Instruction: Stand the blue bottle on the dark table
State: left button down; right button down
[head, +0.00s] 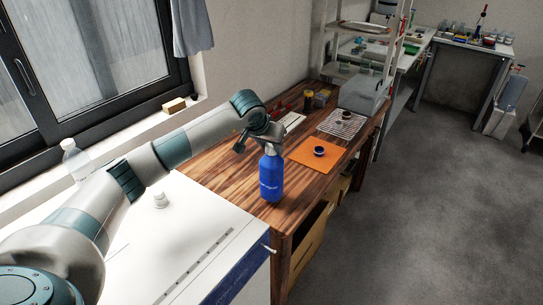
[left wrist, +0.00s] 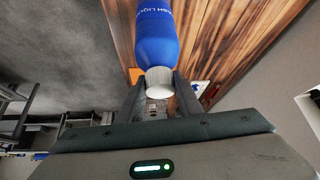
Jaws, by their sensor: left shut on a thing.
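The blue bottle (head: 271,178) is upright in the head view, at the near end of the dark brown wooden table (head: 225,161). My left gripper (head: 271,147) is shut on the white neck at the bottle's top. In the left wrist view the two fingers (left wrist: 160,92) sit on either side of the white neck, with the blue body (left wrist: 157,38) beyond. I cannot tell whether the bottle's base touches the wood. My right gripper is in neither view.
An orange mat (head: 300,154) with a small dark round item (head: 319,151) lies farther along the table. Behind it are a wire rack (head: 342,124) and a grey box (head: 362,96). A white cabinet (head: 190,225) stands at the near left, with a white-capped item (head: 160,200) on top.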

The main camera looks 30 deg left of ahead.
aim_at(271, 166)
pick_arm(q)
notch_tip(271, 166, down, 2)
jog(key=shift+f+p, duration=0.15)
jog(key=shift+p, duration=0.55)
jog(key=shift+f, duration=0.7)
jog(key=c, duration=1.3)
grip_release()
jog(key=shift+f, duration=0.1)
jog(key=shift+o, duration=0.2)
jog(key=shift+r, duration=0.2)
